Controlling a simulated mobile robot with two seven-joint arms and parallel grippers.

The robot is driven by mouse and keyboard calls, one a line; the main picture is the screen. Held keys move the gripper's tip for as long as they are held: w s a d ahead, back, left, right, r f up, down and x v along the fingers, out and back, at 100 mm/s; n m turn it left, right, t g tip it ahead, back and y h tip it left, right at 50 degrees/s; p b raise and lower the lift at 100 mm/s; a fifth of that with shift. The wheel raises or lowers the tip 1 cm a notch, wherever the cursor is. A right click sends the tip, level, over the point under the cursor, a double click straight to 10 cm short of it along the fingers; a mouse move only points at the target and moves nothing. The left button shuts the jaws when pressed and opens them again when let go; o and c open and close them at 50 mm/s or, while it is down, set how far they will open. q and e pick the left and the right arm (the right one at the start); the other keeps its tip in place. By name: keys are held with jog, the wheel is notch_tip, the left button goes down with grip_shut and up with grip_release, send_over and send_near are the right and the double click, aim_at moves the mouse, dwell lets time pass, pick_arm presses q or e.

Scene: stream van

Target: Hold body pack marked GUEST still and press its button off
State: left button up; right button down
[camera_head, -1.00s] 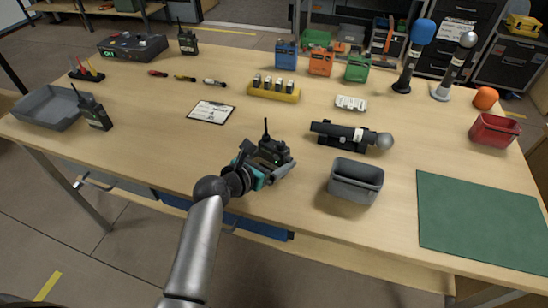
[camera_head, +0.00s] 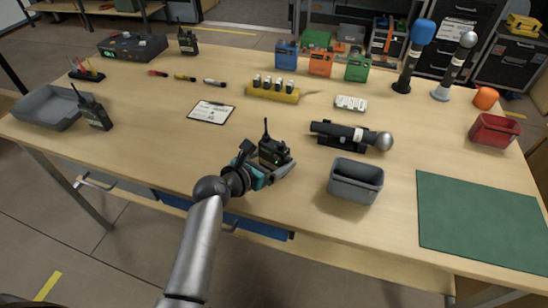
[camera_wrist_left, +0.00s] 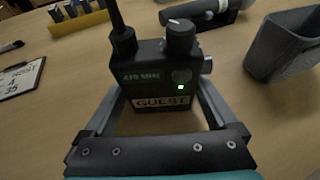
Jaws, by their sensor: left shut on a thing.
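The dark body pack (camera_head: 273,153) stands upright near the table's front edge, its antenna up. In the wrist view its front (camera_wrist_left: 160,82) shows the label GUEST (camera_wrist_left: 162,103), the marking 470 MHz and a lit green light. A round knob (camera_wrist_left: 180,38) is on top, a greyish patch is above the light, and a small round metal part (camera_wrist_left: 207,64) sticks out at its right side. My left gripper (camera_head: 270,163) is shut on this pack, one finger at each side. My right gripper is not in view.
A grey bin (camera_head: 355,182) stands right of the pack, and a dark microphone (camera_head: 350,135) lies in a cradle behind it. A clipboard (camera_head: 211,112) lies to the back left. Two similar packs (camera_head: 95,114) (camera_head: 188,42) stand farther left. The table front left of my gripper is clear.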

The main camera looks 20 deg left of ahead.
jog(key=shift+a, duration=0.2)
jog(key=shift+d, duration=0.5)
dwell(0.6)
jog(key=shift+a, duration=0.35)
